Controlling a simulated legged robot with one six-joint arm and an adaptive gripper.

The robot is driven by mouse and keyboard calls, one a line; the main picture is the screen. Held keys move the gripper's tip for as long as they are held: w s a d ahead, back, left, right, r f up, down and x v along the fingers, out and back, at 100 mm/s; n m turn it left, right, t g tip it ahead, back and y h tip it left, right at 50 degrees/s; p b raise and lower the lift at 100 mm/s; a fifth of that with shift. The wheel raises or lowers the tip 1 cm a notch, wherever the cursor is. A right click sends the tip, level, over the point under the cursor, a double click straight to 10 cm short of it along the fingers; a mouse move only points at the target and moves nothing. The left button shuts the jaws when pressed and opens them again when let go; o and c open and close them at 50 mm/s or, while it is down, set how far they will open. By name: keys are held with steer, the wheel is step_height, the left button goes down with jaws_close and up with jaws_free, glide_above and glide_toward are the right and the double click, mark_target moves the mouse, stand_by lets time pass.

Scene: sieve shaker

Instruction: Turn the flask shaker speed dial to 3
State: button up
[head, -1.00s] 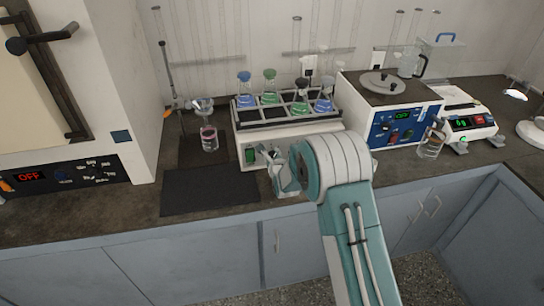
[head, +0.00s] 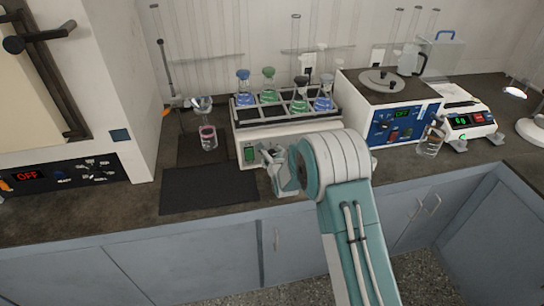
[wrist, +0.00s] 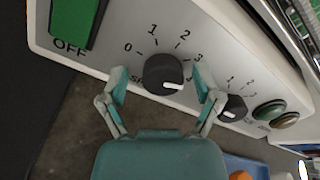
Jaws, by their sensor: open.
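The flask shaker (head: 240,136) stands on the counter with blue and green flasks in its black top rack. Its front panel shows close up in the wrist view, with a black speed dial (wrist: 161,72) marked 0, 1, 2, 3 around it. The dial's white pointer line aims right and slightly down, past the 3. My gripper (wrist: 160,84) is open, with one teal fingertip on each side of the dial. I cannot tell whether the fingertips touch it. The label under the dial is partly hidden. In the head view my gripper (head: 274,168) is at the shaker's front and my arm hides the dial.
A second, smaller black dial (wrist: 232,108) and round buttons (wrist: 270,113) sit close to the right finger. A green switch (wrist: 74,22) is at upper left. A dark mat (head: 208,190) lies left of my gripper. A blue-panelled device (head: 400,128) stands right of the shaker.

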steer(key=shift+s, duration=0.1)
steer(key=v, duration=1.1)
steer(key=shift+s, duration=0.4)
steer(key=shift+d, duration=0.15)
